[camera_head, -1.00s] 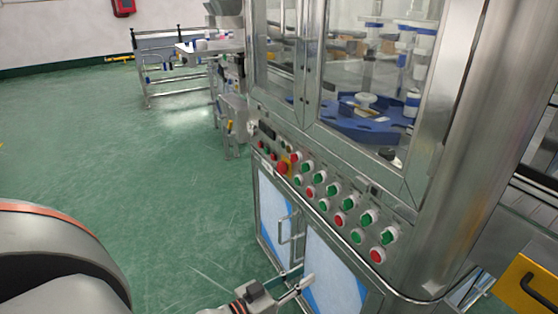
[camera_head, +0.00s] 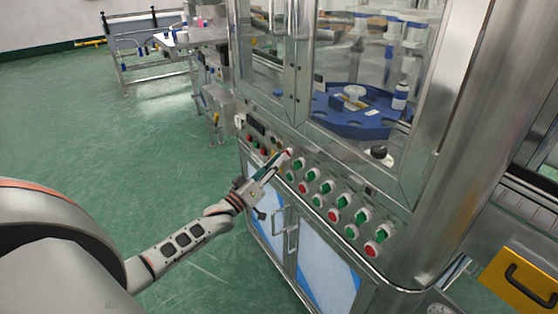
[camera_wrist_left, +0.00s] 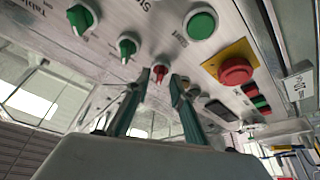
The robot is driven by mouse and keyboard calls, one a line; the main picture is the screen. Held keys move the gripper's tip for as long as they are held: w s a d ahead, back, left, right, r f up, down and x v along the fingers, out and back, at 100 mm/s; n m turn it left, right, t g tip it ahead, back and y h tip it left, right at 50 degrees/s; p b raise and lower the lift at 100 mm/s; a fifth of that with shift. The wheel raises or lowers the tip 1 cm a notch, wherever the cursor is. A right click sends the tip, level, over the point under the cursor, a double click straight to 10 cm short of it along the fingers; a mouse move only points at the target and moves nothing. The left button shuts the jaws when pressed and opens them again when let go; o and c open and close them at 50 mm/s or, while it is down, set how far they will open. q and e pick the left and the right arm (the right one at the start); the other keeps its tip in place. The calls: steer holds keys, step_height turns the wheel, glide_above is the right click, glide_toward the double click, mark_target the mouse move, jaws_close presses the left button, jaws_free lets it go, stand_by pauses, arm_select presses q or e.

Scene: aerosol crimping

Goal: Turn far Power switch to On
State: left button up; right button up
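The far Power switch is most likely the red selector knob (camera_wrist_left: 160,72) at the end of a row of green selector knobs in the left wrist view; its label is not readable. It also shows as a small red spot (camera_head: 289,152) in the head view, at the tip of my left gripper (camera_head: 279,162). In the left wrist view the two fingers of my left gripper (camera_wrist_left: 157,84) are apart, with the red knob between and just beyond their tips. I cannot tell whether they touch it. My right gripper is not in view.
A red emergency button (camera_wrist_left: 236,71) on a yellow plate and a green push button (camera_wrist_left: 201,23) are close by. A green selector knob (camera_wrist_left: 127,47) is beside the red one. Cabinet door handles (camera_head: 285,238) stick out below the panel. Open green floor lies left.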

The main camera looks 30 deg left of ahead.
arm_select(q)
steer(key=shift+w+d+r, duration=0.1)
steer(key=shift+w+r, duration=0.05)
steer(key=shift+w, duration=0.15)
jaws_close()
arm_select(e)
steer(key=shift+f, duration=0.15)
arm_select(q)
steer(key=m+g+h+b, duration=0.1)
steer(key=m+h+b, duration=0.1)
steer(key=m, duration=0.4)
steer(key=m+g+h+b, duration=0.1)
steer(key=m+h+b, duration=0.2)
steer(key=m, duration=0.2)
steer(key=m+g+h+b, duration=0.1)
steer(key=m+h+b, duration=0.1)
steer(key=m, duration=0.4)
steer(key=shift+w+a+m+h, duration=0.15)
steer(key=shift+a+m+h, duration=0.2)
steer(key=shift+h, duration=0.15)
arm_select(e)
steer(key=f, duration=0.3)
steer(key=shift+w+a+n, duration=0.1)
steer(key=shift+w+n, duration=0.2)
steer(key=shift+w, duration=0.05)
arm_select(q)
steer(key=shift+g, duration=0.3)
